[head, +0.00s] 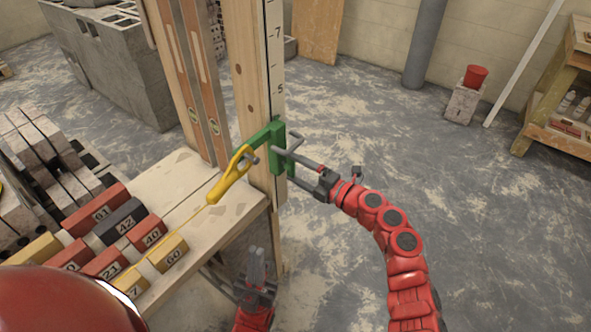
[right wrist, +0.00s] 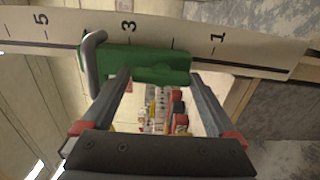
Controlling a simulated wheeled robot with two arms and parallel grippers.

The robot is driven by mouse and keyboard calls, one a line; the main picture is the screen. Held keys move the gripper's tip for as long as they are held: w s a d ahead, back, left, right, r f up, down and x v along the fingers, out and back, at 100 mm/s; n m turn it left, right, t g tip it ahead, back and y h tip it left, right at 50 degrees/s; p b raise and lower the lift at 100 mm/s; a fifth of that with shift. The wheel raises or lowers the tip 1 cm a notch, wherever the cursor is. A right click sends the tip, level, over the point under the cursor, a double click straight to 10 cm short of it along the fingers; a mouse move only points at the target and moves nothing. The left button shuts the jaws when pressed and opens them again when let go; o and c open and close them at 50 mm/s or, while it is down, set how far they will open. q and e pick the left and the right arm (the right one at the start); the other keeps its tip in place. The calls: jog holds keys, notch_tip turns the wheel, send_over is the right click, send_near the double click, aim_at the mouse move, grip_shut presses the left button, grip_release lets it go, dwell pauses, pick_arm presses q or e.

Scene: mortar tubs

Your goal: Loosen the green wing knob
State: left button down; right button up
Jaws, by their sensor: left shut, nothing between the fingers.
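A green clamp (head: 276,143) sits on the upright wooden post with the number scale. In the right wrist view the green part (right wrist: 150,64) lies across the scale strip, with a bent grey bar (right wrist: 92,62) at its left. I cannot tell the wing knob apart from the clamp body. My right gripper (head: 281,165) is at the clamp, fingers apart; in the wrist view the fingertips (right wrist: 160,75) overlap the green part's lower side, contact unclear. A yellow line holder (head: 236,172) hangs at the clamp's left. My left gripper (head: 257,262) is shut and empty, below.
The scaled post (head: 274,60) stands beside a plank bench (head: 232,205). Numbered blocks (head: 148,232) lie on the bench at left, with a yellow string running over them. Spirit levels (head: 198,75) lean behind.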

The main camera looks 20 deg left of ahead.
jog(key=shift+o, duration=0.2)
jog(key=v, duration=1.7)
jog(key=shift+d, duration=0.2)
jog(key=shift+s, duration=0.1)
